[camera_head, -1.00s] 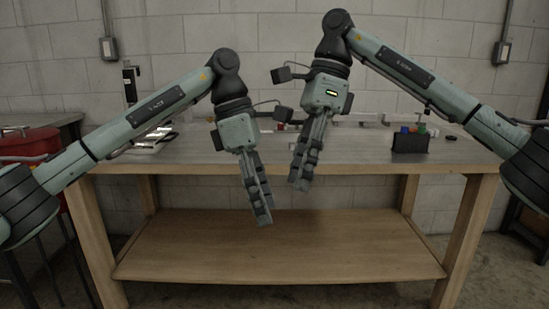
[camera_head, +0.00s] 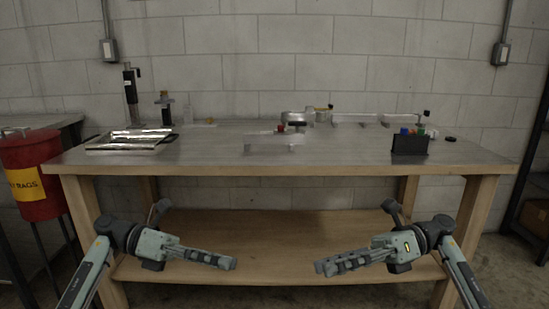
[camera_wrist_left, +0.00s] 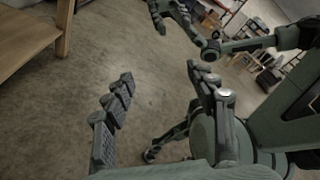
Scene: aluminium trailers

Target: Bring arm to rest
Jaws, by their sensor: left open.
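My left gripper (camera_head: 230,263) is low in front of the workbench, pointing inward to the right. In the left wrist view its two dark fingers (camera_wrist_left: 160,76) stand wide apart with bare floor between them, so it is open and empty. My right gripper (camera_head: 320,267) mirrors it at the same height, pointing inward to the left. The right gripper's fingers also show at the top of the left wrist view (camera_wrist_left: 172,18), apart and with nothing between them. Both arms are folded down below the tabletop level, with a clear gap between the grippers.
The workbench (camera_head: 230,170) has a wooden frame and lower shelf (camera_head: 280,225) behind the grippers. On it are a metal tray (camera_head: 130,142), a black bin (camera_head: 410,145) with coloured items, and a fixture (camera_head: 298,118). A red rag can (camera_head: 35,175) stands left.

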